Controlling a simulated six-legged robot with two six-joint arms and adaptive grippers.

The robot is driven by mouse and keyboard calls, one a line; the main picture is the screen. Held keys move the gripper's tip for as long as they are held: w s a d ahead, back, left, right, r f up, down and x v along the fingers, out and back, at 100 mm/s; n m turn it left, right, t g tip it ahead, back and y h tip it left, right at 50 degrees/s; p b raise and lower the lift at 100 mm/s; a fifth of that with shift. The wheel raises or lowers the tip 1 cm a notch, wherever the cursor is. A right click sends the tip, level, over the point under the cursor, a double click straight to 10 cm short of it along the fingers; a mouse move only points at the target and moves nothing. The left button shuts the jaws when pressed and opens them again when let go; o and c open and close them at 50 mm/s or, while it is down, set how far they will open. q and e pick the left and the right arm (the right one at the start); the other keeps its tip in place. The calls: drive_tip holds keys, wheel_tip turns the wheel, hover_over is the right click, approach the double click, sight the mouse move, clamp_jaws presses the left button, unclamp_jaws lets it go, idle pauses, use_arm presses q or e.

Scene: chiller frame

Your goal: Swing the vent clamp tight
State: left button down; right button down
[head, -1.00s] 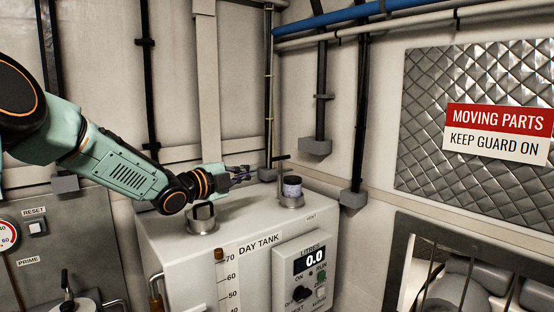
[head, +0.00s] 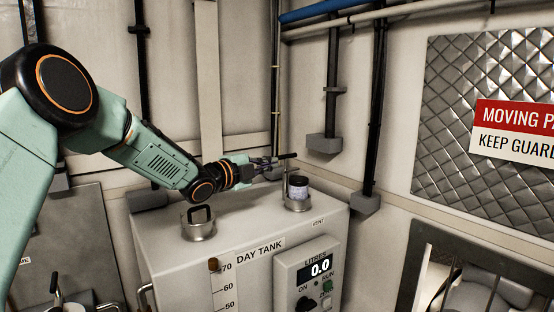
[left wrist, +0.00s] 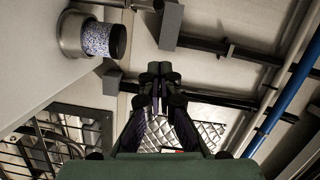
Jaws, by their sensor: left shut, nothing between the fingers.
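The vent (head: 298,188) stands at the right rear of the white day tank's (head: 190,255) top. It is a metal collar around a pale, speckled cylinder with a dark cap. My right gripper is not in view.
A second metal fitting with a black loop handle (head: 198,222) stands on the tank top below my left arm. A litre meter (head: 308,273) is on the tank front. Wall pipes (head: 330,95) and a quilted metal panel (head: 450,110) lie behind and to the right.

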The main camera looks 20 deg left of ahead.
sight(286, 163)
use_arm(q)
drive_tip(key=w+a+f+p, duration=0.1)
drive_tip(key=w+p, duration=0.1)
drive_tip(key=w, duration=0.6)
idle(0.6)
drive_tip(key=shift+a+f, duration=0.1)
drive_tip(key=shift+a, duration=0.05)
